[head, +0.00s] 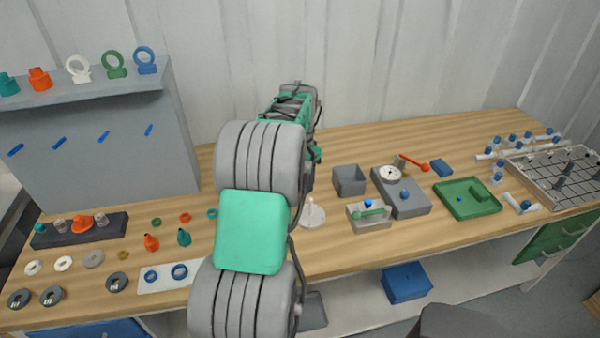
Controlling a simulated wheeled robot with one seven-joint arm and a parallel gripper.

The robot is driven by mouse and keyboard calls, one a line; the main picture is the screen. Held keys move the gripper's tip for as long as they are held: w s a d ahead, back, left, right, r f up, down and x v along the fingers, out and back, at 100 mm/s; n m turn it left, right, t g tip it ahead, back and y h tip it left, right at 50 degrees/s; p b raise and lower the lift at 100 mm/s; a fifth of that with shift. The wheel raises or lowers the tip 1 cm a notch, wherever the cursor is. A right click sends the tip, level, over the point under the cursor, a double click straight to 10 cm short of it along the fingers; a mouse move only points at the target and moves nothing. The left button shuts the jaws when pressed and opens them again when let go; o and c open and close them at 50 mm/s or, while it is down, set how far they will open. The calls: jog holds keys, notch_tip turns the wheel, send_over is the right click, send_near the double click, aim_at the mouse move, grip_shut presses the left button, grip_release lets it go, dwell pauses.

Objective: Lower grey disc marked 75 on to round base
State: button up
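Several dark grey discs with a central hole and small pale marks lie at the front left of the bench in the head view: one at the far left (20,299), one beside it (52,296) and one further right (117,282). Their marks are too small to read, so I cannot tell which is 75. A round white base (313,217) with a short upright post stands on the bench just right of my arm. No disc shows on it. My arm fills the middle of the view, and my gripper is not visible.
Left of my arm are a white plate (160,286) with blue rings, small bottles and a dark rack (80,232). Right of the base are a grey open box (349,180), a dial device (402,195) and a green tray (467,199). A grey shelf unit (100,140) stands at back left.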

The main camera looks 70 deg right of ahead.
aim_at(311, 198)
jog(key=s, duration=0.1)
jog(key=s+d+m, duration=0.1)
jog(key=s, duration=0.1)
jog(key=shift+d+f, duration=0.1)
jog(key=shift+f, duration=0.05)
jog(key=shift+w+f+b, duration=0.1)
jog(key=shift+f+b, duration=2.5)
jog(key=shift+f, duration=1.65)
jog(key=o, duration=1.4)
jog(key=shift+o, duration=0.2)
notch_tip(311, 198, up, 8)
jog(key=shift+f+b, duration=0.1)
jog(key=shift+b, duration=0.5)
